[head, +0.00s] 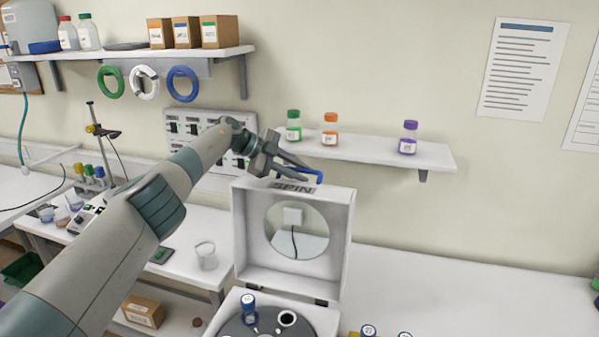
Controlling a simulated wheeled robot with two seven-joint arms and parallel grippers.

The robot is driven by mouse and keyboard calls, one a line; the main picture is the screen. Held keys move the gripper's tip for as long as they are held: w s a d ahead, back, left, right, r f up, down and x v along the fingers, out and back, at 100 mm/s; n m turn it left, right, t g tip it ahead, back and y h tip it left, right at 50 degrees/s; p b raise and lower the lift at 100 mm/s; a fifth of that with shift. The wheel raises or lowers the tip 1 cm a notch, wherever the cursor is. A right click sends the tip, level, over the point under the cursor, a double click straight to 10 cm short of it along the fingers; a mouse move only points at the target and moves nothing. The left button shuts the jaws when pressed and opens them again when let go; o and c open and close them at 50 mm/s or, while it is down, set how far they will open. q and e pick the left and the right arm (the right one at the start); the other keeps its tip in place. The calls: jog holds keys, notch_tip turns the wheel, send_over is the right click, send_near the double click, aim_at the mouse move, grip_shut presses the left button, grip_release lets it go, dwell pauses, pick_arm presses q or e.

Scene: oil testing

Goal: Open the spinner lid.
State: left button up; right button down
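The spinner lid (341,232) is white with a round window and "SPIN" lettering. It stands raised, near upright, on hinges at the back of the spinner (325,318). A blue handle (318,175) is at the lid's top edge. My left gripper (308,174) is at this handle, its fingers closed in on either side of it; the contact is partly hidden. Below the lid, the rotor (268,328) is exposed, with a blue-capped tube (249,307) and an empty-looking round hole (287,318). My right gripper is out of view.
A wall shelf (375,152) with several capped bottles is just behind the lid. A glass beaker (206,256) stands left of the spinner. Capped tubes (368,331) show at the bottom edge. The counter (460,290) to the right is clear.

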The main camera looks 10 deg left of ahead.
pick_arm(q)
jog(key=shift+s+a+r+b, duration=0.25)
jog(key=shift+a+r+b, duration=0.1)
jog(key=shift+a+b, duration=0.2)
jog(key=b+v, duration=0.6)
jog(key=v, duration=1)
jog(key=shift+b, duration=0.3)
jog(key=shift+d, duration=0.1)
